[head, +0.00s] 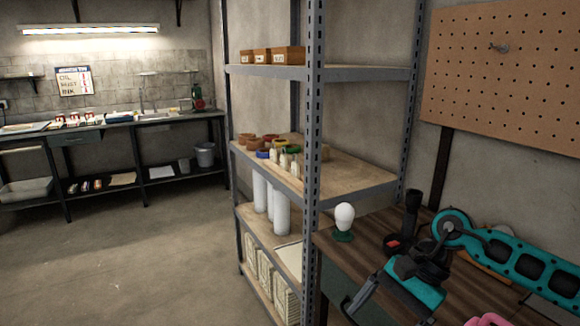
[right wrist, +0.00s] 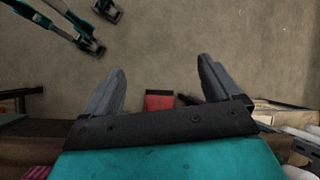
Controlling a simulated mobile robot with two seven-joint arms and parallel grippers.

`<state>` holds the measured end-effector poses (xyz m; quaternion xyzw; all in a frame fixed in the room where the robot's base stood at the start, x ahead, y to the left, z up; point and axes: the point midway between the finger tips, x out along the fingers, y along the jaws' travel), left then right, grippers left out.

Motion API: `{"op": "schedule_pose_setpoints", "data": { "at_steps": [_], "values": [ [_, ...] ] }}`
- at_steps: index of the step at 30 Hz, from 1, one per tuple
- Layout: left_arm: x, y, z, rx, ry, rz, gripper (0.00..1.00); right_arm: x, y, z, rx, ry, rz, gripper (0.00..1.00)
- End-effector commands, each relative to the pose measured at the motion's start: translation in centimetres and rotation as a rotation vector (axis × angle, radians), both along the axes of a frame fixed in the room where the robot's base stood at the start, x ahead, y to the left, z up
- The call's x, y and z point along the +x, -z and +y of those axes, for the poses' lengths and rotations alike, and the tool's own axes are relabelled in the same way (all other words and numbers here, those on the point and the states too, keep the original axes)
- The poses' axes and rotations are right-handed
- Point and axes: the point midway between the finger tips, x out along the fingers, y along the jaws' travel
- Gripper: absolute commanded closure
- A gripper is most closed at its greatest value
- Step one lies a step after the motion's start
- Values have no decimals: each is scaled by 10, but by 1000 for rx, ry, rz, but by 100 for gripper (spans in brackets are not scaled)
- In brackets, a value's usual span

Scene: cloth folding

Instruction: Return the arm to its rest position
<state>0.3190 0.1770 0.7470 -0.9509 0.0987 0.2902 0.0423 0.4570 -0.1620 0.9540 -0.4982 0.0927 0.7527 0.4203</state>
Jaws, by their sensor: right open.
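My right arm comes in from the right in the head view, with teal links above the wooden workbench (head: 385,228). Its dark gripper (head: 358,298) is at the bench's near left edge, pointing down and left. In the right wrist view the two grey fingers of this gripper (right wrist: 158,78) are wide apart with nothing held between them. The concrete floor shows beyond them. A pink thing (head: 490,320), perhaps cloth, is cut off at the bottom edge of the head view. My left gripper does not show in the head view.
A white egg-shaped form on a green base (head: 344,218) and a black upright tool (head: 411,212) stand on the bench. A metal shelf rack (head: 313,130) stands left of the bench. A pegboard (head: 510,75) hangs behind. Open floor (head: 110,250) lies left.

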Motion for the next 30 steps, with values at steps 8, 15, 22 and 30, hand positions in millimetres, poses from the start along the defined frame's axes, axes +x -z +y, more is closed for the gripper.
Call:
{"op": "schedule_pose_setpoints", "data": {
  "at_steps": [8, 15, 22, 30],
  "values": [
    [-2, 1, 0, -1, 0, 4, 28, -42, -16, 135, 636, 478, 589, 9],
    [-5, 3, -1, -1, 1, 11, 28, -29, -35, 150, 1062, 956, 1336, 9],
    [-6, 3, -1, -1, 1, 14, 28, -12, 16, 98, 1377, 1404, 2185, 9],
    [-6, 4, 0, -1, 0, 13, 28, -71, 145, 17, -946, -976, -1768, 9]
  ]
}}
